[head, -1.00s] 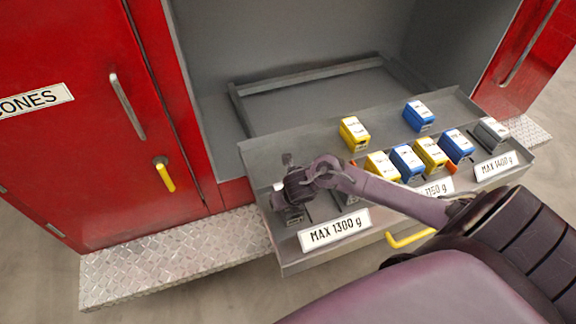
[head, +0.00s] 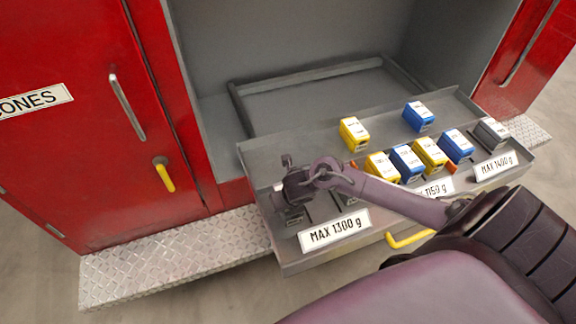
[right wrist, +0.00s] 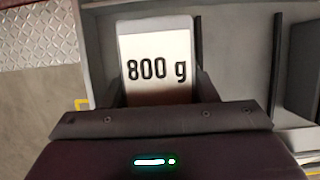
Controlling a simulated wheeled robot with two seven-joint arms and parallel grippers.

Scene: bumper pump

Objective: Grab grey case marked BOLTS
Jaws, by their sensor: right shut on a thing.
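A grey case (head: 293,217) sits at the left front of the open drawer, behind the MAX 1300 g plate. In the right wrist view its pale top label (right wrist: 157,68) reads "800 g"; no BOLTS marking can be read. My right gripper (head: 292,205) is over this case and shut on it, with fingers on both sides. The gripper and wrist hide part of the case in the head view. I cannot tell whether the case is clear of the drawer floor. My left gripper is not in view.
The drawer (head: 270,155) also holds yellow cases (head: 354,132), blue cases (head: 418,116) and a grey case (head: 490,133) at the right. Another grey case (head: 351,199) is partly hidden by my right arm. Dividers and a yellow drawer handle (head: 408,238) are close by.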

